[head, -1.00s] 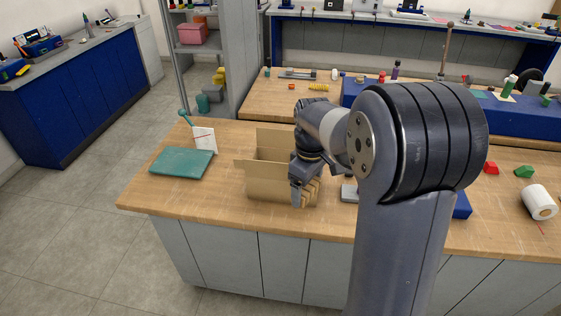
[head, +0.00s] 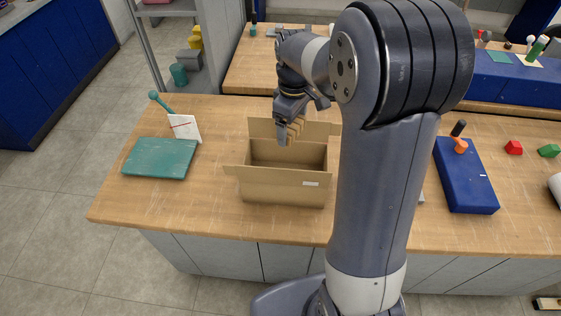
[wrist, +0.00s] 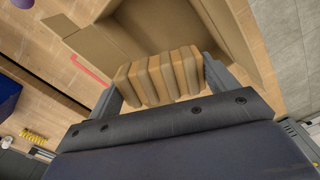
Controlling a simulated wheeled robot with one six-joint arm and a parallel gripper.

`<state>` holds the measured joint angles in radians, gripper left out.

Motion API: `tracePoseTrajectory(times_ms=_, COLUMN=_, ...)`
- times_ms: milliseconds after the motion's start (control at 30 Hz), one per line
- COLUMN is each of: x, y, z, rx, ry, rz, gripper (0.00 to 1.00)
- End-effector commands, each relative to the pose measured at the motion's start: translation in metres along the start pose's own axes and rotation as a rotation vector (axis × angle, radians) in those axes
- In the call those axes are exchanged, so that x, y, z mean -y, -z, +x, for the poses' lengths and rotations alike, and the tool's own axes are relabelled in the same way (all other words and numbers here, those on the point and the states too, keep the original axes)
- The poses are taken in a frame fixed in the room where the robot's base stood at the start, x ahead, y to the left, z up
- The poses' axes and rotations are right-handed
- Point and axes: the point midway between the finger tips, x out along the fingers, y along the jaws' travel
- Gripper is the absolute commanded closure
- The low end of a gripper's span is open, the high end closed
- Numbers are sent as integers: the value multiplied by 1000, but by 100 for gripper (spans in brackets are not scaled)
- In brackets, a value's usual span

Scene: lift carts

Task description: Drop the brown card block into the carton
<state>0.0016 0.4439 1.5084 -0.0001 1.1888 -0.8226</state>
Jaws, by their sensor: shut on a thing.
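The open brown carton (head: 280,188) stands on the wooden bench, its flaps spread outward. It also shows in the wrist view (wrist: 112,42). My gripper (head: 291,134) is above the carton's back part in the head view. It is shut on the brown card block (wrist: 160,76), a ribbed tan piece between the two fingers. The block also shows beside the fingers in the head view (head: 298,126). In the wrist view the carton's opening lies beyond the block. The far side of the block is hidden.
A teal book-like slab (head: 160,159) lies left of the carton, with a white card (head: 185,128) behind it. Bare bench top lies between the slab and the carton.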

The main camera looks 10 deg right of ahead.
Motion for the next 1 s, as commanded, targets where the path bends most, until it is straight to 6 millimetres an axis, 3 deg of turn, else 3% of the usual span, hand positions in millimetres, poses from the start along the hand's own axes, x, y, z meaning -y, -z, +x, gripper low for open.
tracePoseTrajectory(times_ms=433, x=0, y=0, z=51, rx=1, ry=1, rz=0, gripper=44)
tracePoseTrajectory(times_ms=800, x=0, y=0, z=56, rx=0, ry=0, rz=0, gripper=44)
tracePoseTrajectory(times_ms=833, x=0, y=0, z=56, rx=0, ry=0, rz=0, gripper=18)
tracePoseTrajectory(times_ms=1000, x=0, y=0, z=56, rx=0, ry=0, rz=0, gripper=4)
